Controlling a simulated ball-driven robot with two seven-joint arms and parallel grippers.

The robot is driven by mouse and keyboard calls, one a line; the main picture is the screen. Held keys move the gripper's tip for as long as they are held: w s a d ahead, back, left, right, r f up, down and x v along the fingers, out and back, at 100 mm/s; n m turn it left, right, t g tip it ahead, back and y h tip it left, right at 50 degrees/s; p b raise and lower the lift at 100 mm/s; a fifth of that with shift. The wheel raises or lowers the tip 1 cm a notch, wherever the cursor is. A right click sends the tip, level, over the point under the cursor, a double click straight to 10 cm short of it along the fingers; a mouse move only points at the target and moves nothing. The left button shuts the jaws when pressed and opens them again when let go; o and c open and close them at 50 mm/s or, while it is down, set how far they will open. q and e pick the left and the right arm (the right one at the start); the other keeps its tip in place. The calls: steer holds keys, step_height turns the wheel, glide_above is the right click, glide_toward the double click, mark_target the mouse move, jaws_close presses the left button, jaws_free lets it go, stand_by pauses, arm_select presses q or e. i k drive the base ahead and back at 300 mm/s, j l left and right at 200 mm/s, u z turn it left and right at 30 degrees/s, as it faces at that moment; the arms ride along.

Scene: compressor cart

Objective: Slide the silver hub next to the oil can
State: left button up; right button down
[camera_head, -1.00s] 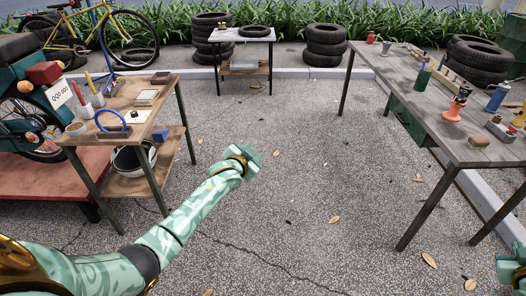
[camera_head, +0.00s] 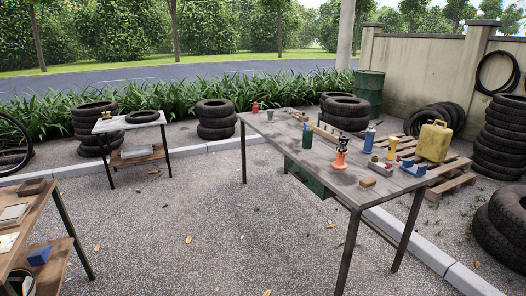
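The long grey table (camera_head: 285,140) holds several small items. A small red can-like item (camera_head: 255,107) stands at its far left end, and it may be the oil can. A small silver-grey piece (camera_head: 270,116) sits just right of it with a narrow gap, and it may be the silver hub. Both are too small to identify surely. Neither of my grippers is in view.
The table also holds a green bottle (camera_head: 307,137), an orange-based item (camera_head: 341,158), a blue can (camera_head: 369,138) and a wooden block (camera_head: 367,182). A small table (camera_head: 130,122) with a tire stands at left. Open pavement (camera_head: 200,225) lies between the tables.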

mark_target(271, 113)
steer(key=i+j+u, duration=0.25)
steer(key=i, duration=0.85)
steer(key=i+u, duration=0.3)
steer(key=i, duration=0.8)
steer(key=i+z, duration=0.15)
steer(key=i, duration=0.35)
steer(key=i+j+z, duration=0.2)
steer(key=i, duration=0.3)
steer(key=i+j+z, duration=0.15)
steer(key=i, duration=0.35)
